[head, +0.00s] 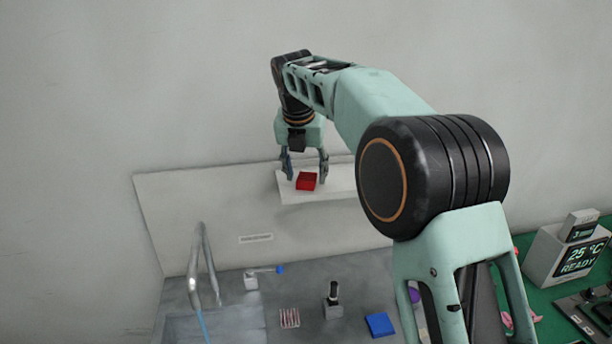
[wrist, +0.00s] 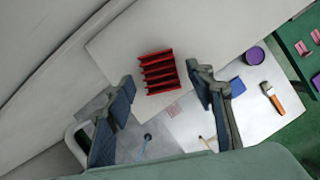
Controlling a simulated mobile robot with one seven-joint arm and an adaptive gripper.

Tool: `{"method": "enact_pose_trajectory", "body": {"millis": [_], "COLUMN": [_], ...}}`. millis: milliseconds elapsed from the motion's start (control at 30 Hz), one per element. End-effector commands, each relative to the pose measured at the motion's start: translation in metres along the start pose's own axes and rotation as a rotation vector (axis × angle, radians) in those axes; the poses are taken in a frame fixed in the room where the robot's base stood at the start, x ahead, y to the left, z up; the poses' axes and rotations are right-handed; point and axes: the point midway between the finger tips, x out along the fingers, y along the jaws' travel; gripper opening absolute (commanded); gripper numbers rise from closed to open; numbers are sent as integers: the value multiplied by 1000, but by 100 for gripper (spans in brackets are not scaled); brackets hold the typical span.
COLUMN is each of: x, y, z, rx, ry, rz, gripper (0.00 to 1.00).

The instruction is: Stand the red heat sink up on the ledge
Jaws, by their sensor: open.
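The red heat sink (head: 306,181) is on the white ledge (head: 342,184) on the back wall panel. In the wrist view the heat sink (wrist: 158,73) shows a row of parallel fins, and the ledge (wrist: 120,42) shows around it. I cannot tell for sure which face it rests on. My gripper (head: 306,172) is open and points down over the ledge. Its fingers stand on either side of the heat sink, with gaps visible in the wrist view (wrist: 160,78). Nothing is held.
Below the ledge is a grey counter with a faucet (head: 206,262), a blue-tipped lever fixture (head: 253,282), a black-handled fixture (head: 333,303), a pink striped piece (head: 289,318) and a blue square (head: 380,324). A display device (head: 570,253) stands on a green surface at right.

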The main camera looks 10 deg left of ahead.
Motion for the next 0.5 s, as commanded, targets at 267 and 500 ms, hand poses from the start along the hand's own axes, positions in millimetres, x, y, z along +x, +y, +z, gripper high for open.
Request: {"method": "enact_pose_trajectory", "body": {"millis": [267, 500], "x": [-62, -100], "y": [0, 0], "z": [2, 1], "rx": [1, 0], "ry": [-5, -2], "rz": [2, 1], "gripper": [49, 49]}}
